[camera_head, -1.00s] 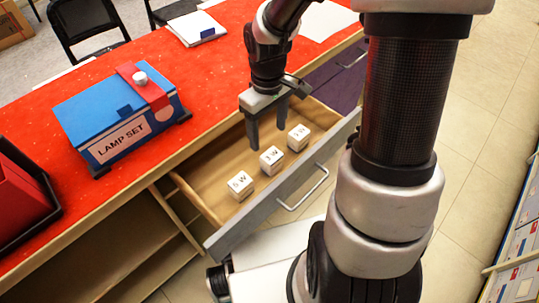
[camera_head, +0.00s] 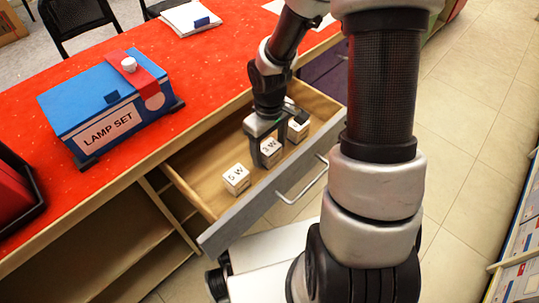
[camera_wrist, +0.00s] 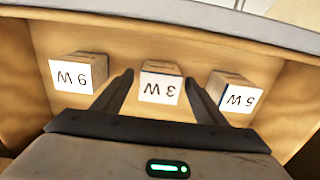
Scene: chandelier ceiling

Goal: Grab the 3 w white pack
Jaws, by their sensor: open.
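The 3 W pack (camera_head: 271,149) is a small box with a white labelled top, lying in the open wooden drawer between two similar packs. In the wrist view the 3 W pack (camera_wrist: 160,86) shows near the fingertips, between the two fingers. My gripper (camera_head: 268,150) is open and lowered into the drawer at this pack; it also shows in the wrist view (camera_wrist: 157,78). Gaps show between both fingers and the pack. In the head view my fingers partly hide the pack.
The 5 W pack (camera_head: 236,179) and another white pack (camera_head: 298,129), reading 9 W in the wrist view (camera_wrist: 79,74), flank it. The drawer front (camera_head: 262,205) has a metal handle. A blue lamp set box (camera_head: 105,105) stands on the red counter (camera_head: 190,75).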

